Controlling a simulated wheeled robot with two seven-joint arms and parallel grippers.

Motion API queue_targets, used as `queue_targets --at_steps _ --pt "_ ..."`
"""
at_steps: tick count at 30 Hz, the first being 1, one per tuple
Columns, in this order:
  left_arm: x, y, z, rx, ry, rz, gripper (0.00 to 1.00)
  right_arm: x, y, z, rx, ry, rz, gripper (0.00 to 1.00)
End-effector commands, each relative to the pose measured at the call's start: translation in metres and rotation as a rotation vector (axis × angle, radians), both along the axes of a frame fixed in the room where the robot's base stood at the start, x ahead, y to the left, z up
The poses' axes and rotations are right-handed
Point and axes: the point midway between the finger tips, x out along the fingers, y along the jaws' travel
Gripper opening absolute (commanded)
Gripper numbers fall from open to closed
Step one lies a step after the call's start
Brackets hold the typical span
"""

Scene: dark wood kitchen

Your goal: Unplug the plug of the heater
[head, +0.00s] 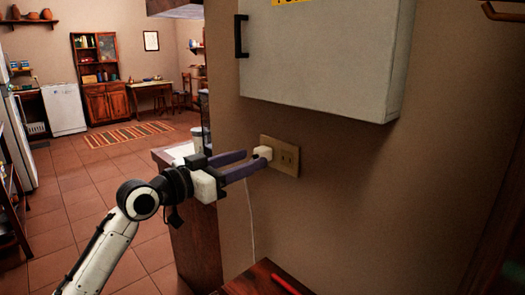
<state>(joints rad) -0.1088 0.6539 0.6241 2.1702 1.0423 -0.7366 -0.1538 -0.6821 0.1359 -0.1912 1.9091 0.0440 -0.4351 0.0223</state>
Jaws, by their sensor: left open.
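The heater's plug (263,153) is a small white block at the left side of a beige wall socket plate (289,158). It looks seated in the plate, though the exact contact is too small to tell. A thin white cord (251,222) hangs down the wall below it. My left gripper (258,160) is open, its two purple fingers reaching to the plug, one above and one below or in front of it. Whether the fingers touch the plug cannot be told. The heater itself is not identifiable here. My right gripper is not in view.
A pale wall cabinet (325,55) with a black handle hangs above the socket. A wooden surface with a red object (288,284) is below. A counter end (195,235) stands behind my left arm. Open tiled floor (95,180) lies to the left.

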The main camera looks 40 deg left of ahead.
Motion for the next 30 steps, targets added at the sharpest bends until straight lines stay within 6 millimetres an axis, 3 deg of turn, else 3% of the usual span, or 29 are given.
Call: queue_targets --at_steps 10,30 --pt "0.034 -0.002 0.001 0.000 0.000 0.001 0.45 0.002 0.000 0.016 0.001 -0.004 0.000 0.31" --pt "0.037 -0.003 0.000 0.001 0.001 0.000 0.45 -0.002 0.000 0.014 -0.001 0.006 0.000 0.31"
